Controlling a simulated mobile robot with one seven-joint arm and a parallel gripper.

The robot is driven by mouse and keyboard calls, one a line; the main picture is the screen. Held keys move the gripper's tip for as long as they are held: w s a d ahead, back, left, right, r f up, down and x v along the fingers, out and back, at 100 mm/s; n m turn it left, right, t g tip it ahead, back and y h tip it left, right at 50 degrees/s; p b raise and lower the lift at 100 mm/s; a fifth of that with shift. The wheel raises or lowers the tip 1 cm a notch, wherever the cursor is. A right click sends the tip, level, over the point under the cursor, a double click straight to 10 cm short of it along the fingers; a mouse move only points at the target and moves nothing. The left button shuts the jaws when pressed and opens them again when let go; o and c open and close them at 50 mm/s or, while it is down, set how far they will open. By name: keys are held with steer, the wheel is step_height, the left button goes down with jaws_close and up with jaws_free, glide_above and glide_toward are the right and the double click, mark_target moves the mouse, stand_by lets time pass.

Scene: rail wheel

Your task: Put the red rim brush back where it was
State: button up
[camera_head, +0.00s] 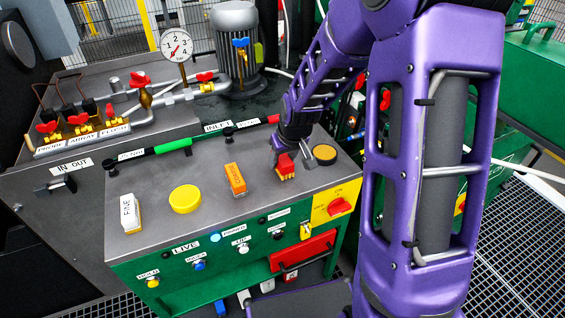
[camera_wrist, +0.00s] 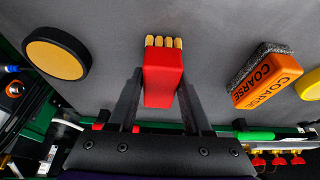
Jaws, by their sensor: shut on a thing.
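The red rim brush (camera_head: 285,166) is a small red block with a row of yellowish bristle tufts, clear in the wrist view (camera_wrist: 163,78). My gripper (camera_wrist: 160,92) is shut on it, one dark finger along each side of the red block. In the head view my gripper (camera_head: 287,155) points down over the grey bench top (camera_head: 215,205), between the orange COARSE block (camera_head: 235,179) and a dark disc with a tan face (camera_head: 325,153). The brush is at or just above the bench; I cannot tell whether it touches.
A yellow round disc (camera_head: 185,198) and a white FINE block (camera_head: 130,213) stand further left on the bench. A green-handled tool (camera_head: 172,146) lies along the back edge. Valves and a pressure gauge (camera_head: 176,46) stand behind. A red knob (camera_head: 340,206) is at front right.

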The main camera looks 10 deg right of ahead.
steer(key=shift+f, duration=0.3)
steer(key=o, duration=1.2)
steer(key=shift+r, duration=0.1)
steer(key=shift+r, duration=0.3)
steer(key=p+v, duration=0.3)
steer(key=v, duration=0.8)
steer(key=shift+s+d+r, duration=0.1)
steer(key=shift+s+r, duration=0.1)
